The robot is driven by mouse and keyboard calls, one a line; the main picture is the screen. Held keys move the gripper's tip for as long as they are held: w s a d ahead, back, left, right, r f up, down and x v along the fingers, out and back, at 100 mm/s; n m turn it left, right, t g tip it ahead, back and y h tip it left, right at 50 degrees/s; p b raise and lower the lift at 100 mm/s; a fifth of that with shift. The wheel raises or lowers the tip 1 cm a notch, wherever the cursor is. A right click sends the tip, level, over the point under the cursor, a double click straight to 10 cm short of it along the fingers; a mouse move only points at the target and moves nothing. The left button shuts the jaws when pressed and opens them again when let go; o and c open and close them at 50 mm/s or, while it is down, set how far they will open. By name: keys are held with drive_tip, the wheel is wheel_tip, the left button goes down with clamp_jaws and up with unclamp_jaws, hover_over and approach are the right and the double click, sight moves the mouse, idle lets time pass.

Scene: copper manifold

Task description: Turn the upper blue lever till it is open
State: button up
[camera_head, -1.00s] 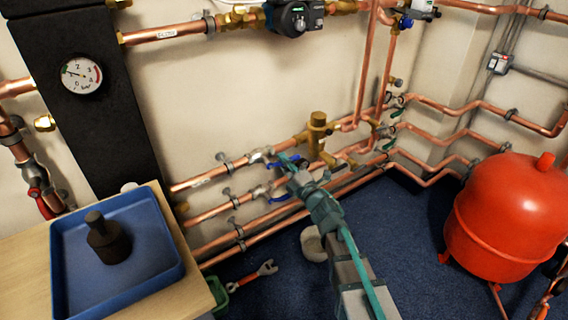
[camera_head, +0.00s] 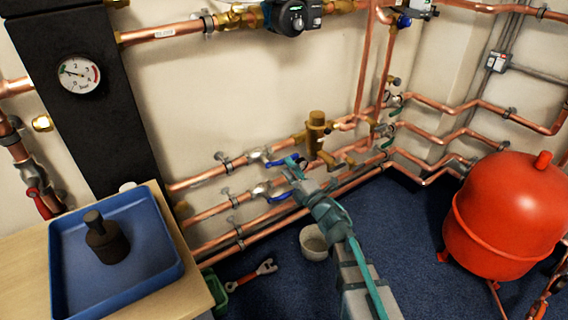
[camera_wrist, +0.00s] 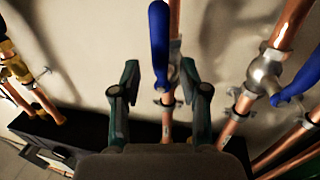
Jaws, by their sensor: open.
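The upper blue lever (camera_head: 281,161) sits on a valve on the upper copper pipe (camera_head: 197,180) in the head view and points right, roughly along that pipe. In the wrist view the same lever (camera_wrist: 159,45) stands between and beyond the fingertips, in line with its pipe. My gripper (camera_head: 295,165) is at the lever's right end in the head view. In the wrist view my gripper (camera_wrist: 160,73) is open, one finger on each side of the lever, with no clear contact. My gripper partly hides the lever's end in the head view.
The lower blue lever (camera_head: 281,197) is close below, and shows at right in the wrist view (camera_wrist: 300,82). A brass fitting (camera_head: 316,130) stands just right of the upper lever. A red tank (camera_head: 510,215) is at right, a blue tray (camera_head: 150,235) at left.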

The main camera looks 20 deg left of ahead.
drive_tip(key=v, duration=0.8)
drive_tip(key=shift+d, duration=0.1)
